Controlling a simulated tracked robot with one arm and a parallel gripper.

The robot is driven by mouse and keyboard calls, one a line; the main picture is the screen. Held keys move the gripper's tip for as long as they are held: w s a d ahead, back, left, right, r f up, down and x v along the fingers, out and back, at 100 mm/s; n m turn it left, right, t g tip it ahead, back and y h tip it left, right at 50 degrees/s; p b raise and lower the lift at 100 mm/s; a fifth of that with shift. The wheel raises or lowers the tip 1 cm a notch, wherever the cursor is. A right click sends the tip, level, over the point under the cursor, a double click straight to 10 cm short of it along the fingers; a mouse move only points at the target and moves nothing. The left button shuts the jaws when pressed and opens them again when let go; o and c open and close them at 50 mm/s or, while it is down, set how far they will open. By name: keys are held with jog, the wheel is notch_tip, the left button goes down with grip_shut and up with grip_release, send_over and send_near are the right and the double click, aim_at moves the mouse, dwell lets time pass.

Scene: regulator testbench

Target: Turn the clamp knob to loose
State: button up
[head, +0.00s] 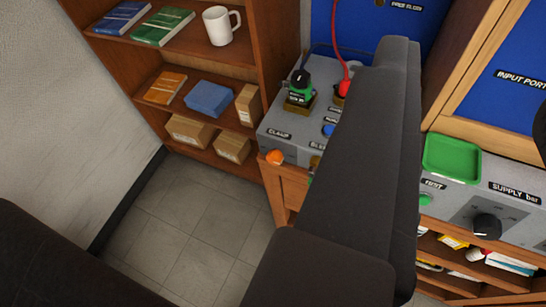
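A grey bench unit (270,118) carries a label reading CLAMP (279,134). An orange round knob-like part (275,157) sits on its front, just below that label. A green regulator body with a black knob (300,79) stands on the unit's top, behind the label. I cannot tell for sure which of the two is the clamp knob, nor how it is set. My dark arm link (360,160) crosses the picture and hides the right part of the unit. My gripper's fingers do not show.
A red hose (337,45) rises from a red fitting behind my arm. A wooden shelf with books, boxes and a white mug (220,25) stands left. Right are a green tray (452,158) and a black supply knob (487,226). Tiled floor (190,215) is clear at lower left.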

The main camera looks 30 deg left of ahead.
jog(key=o, duration=0.4)
jog(key=shift+c, duration=0.2)
jog(key=shift+o, duration=0.7)
jog(key=shift+w+a+f, duration=0.2)
jog(key=shift+w+f, duration=0.05)
jog(key=shift+f, duration=0.05)
jog(key=w+a+f+m+t+y+b, duration=0.1)
jog(key=w+a+f+m+y+b, duration=0.15)
jog(key=w+a+f+m, duration=0.35)
jog(key=w+a+f+m+t+y+b, duration=0.1)
jog(key=w+a+f+m+b, duration=0.2)
jog(key=f, duration=0.5)
jog(key=w+a+f+m+t+y+b, duration=0.1)
jog(key=w+a+f+m+b, duration=0.2)
jog(key=a+f+m, duration=0.3)
notch_tip(320, 180, down, 14)
jog(key=a+m+h+b, duration=0.2)
jog(key=a+m+b, duration=0.1)
jog(key=m, duration=0.7)
jog(key=m+h+b, duration=0.3)
jog(key=m+b, duration=0.1)
jog(key=m, duration=0.5)
send_near(273, 162)
jog(key=w+p, duration=0.6)
jog(key=w, duration=0.2)
jog(key=shift+d+r, duration=0.1)
jog(key=shift+w+r, duration=0.1)
jog(key=shift+w, duration=0.65)
